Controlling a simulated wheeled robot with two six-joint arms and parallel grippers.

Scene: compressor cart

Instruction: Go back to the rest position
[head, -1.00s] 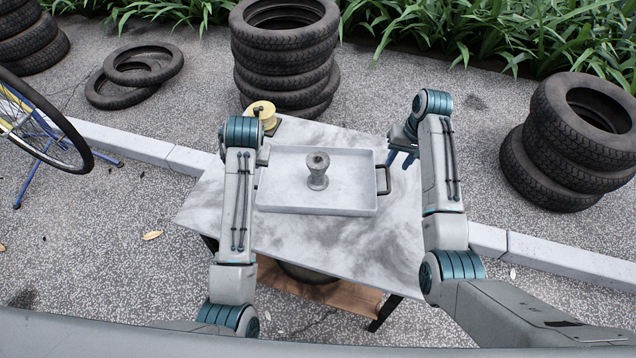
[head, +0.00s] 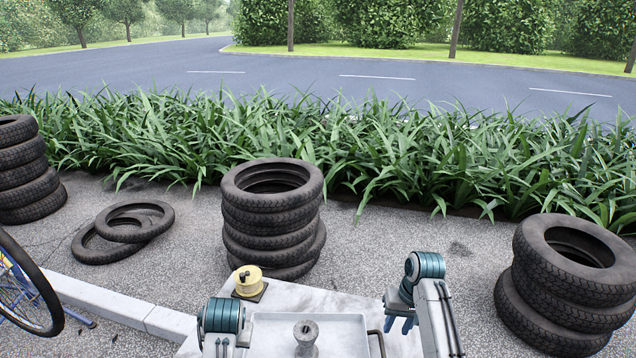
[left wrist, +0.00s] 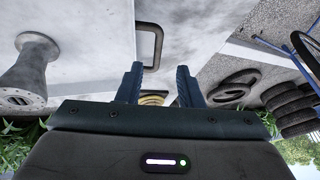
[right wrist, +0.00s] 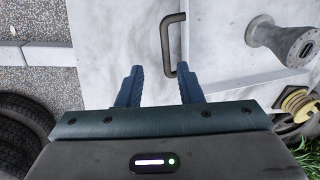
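My right gripper (head: 400,322) hangs above the table, right of the tray (head: 345,322). In the right wrist view its fingers (right wrist: 158,85) are open and empty, with a dark tray handle (right wrist: 172,45) just beyond them. My left gripper is hidden behind its arm in the head view. In the left wrist view its fingers (left wrist: 158,85) are open, with the other tray handle (left wrist: 150,45) beyond. A grey flanged metal part (head: 306,336) stands upright in the tray; it shows in both wrist views.
A yellow spool (head: 249,281) sits at the back left of the table (head: 305,299). Tyre stacks stand behind (head: 272,220) and at right (head: 568,285). A bicycle wheel (head: 28,285) is at left. A kerb (head: 110,302) crosses the paving.

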